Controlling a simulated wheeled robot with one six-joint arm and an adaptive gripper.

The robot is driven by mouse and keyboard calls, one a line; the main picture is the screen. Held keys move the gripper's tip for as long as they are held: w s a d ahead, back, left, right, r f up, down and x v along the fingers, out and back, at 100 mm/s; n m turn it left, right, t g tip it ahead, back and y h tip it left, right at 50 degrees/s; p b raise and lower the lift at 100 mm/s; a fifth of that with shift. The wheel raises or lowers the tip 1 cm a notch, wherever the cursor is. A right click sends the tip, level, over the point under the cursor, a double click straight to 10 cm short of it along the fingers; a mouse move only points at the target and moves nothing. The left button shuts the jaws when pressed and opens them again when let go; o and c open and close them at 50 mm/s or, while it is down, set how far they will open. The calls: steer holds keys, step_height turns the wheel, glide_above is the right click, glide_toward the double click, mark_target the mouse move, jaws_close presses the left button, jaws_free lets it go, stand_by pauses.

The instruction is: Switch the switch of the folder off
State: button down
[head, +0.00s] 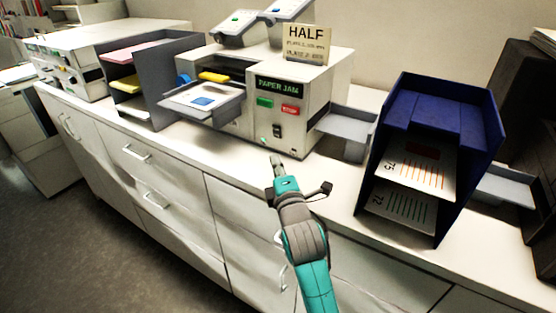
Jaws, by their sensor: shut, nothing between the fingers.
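The folder (322,92) is a cream machine on the counter, with a dark display (280,86) reading "PAPER JAM". Below the display are a green button (265,101) and a red button (290,109). A small black switch (277,130) sits low on its front face; its on or off position is too small to tell. My gripper (276,158) is shut and empty, in front of the folder, with its tips just below the switch in the picture. I cannot tell whether it touches the folder.
A tray with paper (230,104) juts from the folder's left side, and a grey tray (343,127) from its right. A blue paper rack (405,112) stands to the right, a grey shelf rack (171,72) to the left. A "HALF" sign (306,43) stands on top.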

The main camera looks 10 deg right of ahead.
glide_toward(275, 128)
steer(key=w+a, duration=0.1)
steer(key=w, duration=0.1)
steer(key=w+a, duration=0.2)
steer(key=shift+w+d+r, duration=0.15)
steer(key=shift+w+d, duration=0.55)
steer(key=shift+d, duration=0.3)
steer(key=shift+w+d, duration=0.4)
steer(key=shift+w, duration=0.05)
steer(key=shift+r, duration=0.1)
steer(key=shift+w+d+r, duration=0.1)
steer(key=shift+d, duration=0.05)
